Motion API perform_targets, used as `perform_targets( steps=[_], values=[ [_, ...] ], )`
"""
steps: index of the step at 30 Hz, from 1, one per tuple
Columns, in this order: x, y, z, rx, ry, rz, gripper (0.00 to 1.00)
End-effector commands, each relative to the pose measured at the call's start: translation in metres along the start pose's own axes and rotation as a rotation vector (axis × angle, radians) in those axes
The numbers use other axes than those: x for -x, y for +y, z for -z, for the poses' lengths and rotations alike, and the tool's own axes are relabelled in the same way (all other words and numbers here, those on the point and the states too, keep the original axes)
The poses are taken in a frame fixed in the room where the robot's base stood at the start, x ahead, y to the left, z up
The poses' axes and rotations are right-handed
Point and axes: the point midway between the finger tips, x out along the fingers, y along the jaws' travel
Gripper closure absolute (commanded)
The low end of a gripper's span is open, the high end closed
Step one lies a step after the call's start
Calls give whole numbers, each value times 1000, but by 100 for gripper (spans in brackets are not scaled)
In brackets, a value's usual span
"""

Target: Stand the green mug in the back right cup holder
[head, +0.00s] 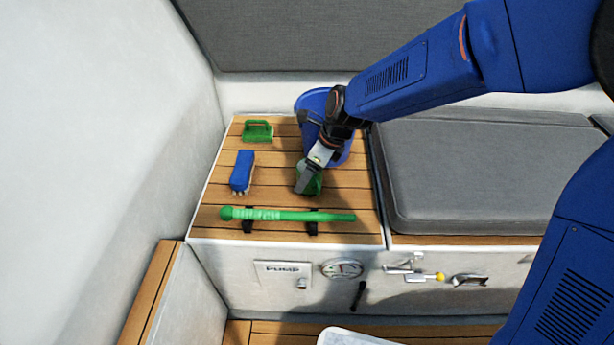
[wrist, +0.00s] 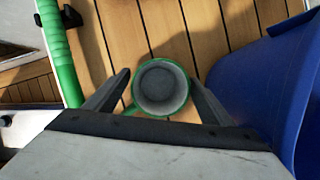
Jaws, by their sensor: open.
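The green mug (wrist: 162,88) stands upright on the slatted wooden bench top. The wrist view looks down into its grey, empty inside and shows its green rim. In the head view the mug (head: 315,184) is partly hidden behind my gripper (head: 304,180). My gripper (wrist: 160,92) is open, with one finger on each side of the mug. I cannot tell whether either finger touches it. No cup holder can be made out in either view.
A blue bucket (head: 312,103) stands close behind the mug. A green handle bar (head: 285,215) lies in clips along the front edge. A grey cushion (head: 480,170) is at right.

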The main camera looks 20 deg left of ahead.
Motion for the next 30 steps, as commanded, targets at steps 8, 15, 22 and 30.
perform_targets(
  steps=[8, 15, 22, 30],
  values=[
    [56, 0, 0, -1, -2, 2, 24],
    [88, 0, 0, -1, -1, 1, 24],
    [97, 0, 0, -1, 0, 0, 24],
    [102, -2, 5, 16, 0, 6, 24]
  ],
)
